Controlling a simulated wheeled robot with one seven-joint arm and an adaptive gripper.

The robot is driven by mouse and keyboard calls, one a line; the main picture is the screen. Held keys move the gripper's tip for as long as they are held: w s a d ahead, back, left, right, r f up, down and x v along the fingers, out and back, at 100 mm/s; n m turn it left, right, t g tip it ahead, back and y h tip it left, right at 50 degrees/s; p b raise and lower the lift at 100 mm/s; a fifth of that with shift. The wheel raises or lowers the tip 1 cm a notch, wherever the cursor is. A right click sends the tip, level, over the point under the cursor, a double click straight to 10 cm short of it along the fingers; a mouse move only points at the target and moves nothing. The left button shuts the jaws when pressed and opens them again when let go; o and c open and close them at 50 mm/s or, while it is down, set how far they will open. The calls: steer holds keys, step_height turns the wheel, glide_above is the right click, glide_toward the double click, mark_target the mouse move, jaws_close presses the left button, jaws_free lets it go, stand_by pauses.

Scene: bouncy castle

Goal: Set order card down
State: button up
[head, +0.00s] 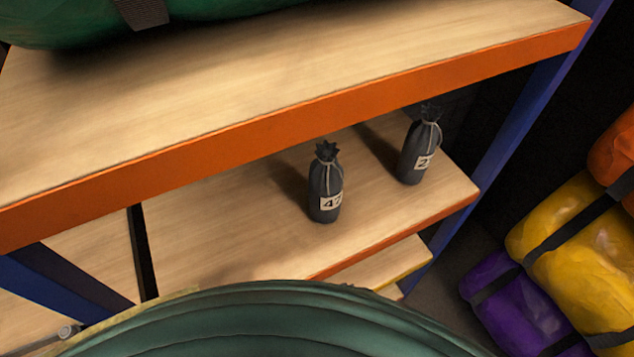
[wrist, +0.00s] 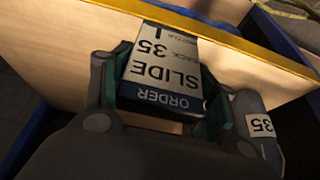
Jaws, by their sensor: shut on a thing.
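In the wrist view my gripper (wrist: 164,96) is shut on the order card (wrist: 163,66), a white and dark blue piece. It reads ORDER, SLIDE, SACK 35 and 1, upside down in the picture. The card's far end overlaps a pale wooden board (wrist: 75,50); I cannot tell whether it touches the board. A dark sack labelled 35 (wrist: 258,124) is just right of my gripper, partly hidden by it. My gripper and the card do not show in the head view.
The head view shows a shelf with an orange edge (head: 300,128). Below it, a sack labelled 47 (head: 325,185) and another sack (head: 419,148) stand upright. A large green ribbed thing (head: 280,325) fills the bottom. Yellow (head: 570,225) and purple (head: 515,310) bundles lie right.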

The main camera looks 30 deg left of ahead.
steer(key=shift+w+a+f+p, duration=0.85)
steer(key=shift+w+a+p, duration=0.45)
steer(key=shift+w+a, duration=0.55)
steer(key=shift+w+a+f+p, duration=0.8)
steer(key=shift+w+a+p, duration=0.6)
steer(key=shift+w, duration=0.65)
steer(key=shift+w+a+f+p, duration=0.85)
steer(key=shift+w+a+p, duration=0.3)
steer(key=shift+w+a, duration=0.75)
steer(key=o, duration=1.1)
steer(key=shift+f, duration=0.1)
steer(key=shift+c, duration=0.2)
steer(key=shift+r, duration=0.2)
steer(key=shift+b+v, duration=0.55)
steer(key=shift+v, duration=0.65)
steer(key=s+d+b, duration=0.1)
steer(key=s+d, duration=0.1)
steer(key=d, duration=0.1)
steer(key=s+d+b, duration=0.1)
steer(key=s+d, duration=0.1)
steer(key=d, duration=0.2)
steer(key=s+d+b, duration=0.2)
steer(key=d, duration=0.1)
steer(key=shift+s+d+r, duration=0.1)
steer(key=shift+d+r, duration=0.1)
steer(key=shift+d, duration=0.15)
